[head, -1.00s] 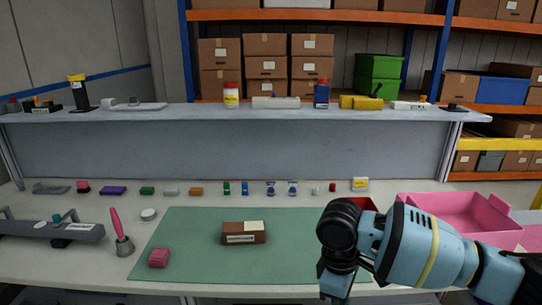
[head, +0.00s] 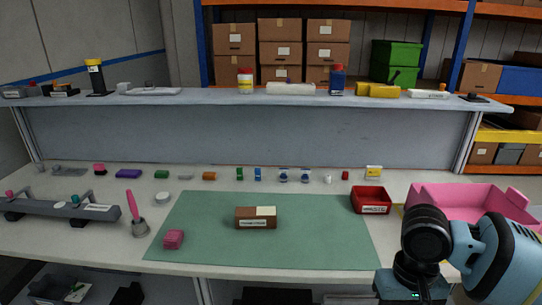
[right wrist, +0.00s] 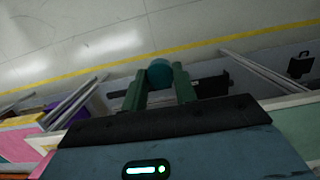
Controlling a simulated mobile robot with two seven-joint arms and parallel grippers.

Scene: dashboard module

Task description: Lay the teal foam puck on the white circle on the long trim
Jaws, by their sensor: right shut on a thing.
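The teal foam puck (right wrist: 160,71) is held between the two dark green fingers of my right gripper (right wrist: 159,80) in the right wrist view. The fingers are shut on it, with open space and the floor beyond. In the head view my right arm is at the lower right, and its fingers are out of frame. A long grey bar (head: 50,207), likely the long trim, lies at the left of the bench, far from my right arm. It has a pink and a teal knob near its back edge and a white label. I cannot make out a white circle on it. My left gripper is not in view.
A pink brush in a grey holder (head: 139,228) stands beside the trim. A red bin (head: 371,208) and a pink crate (head: 460,203) are at the right. Small items line the back.

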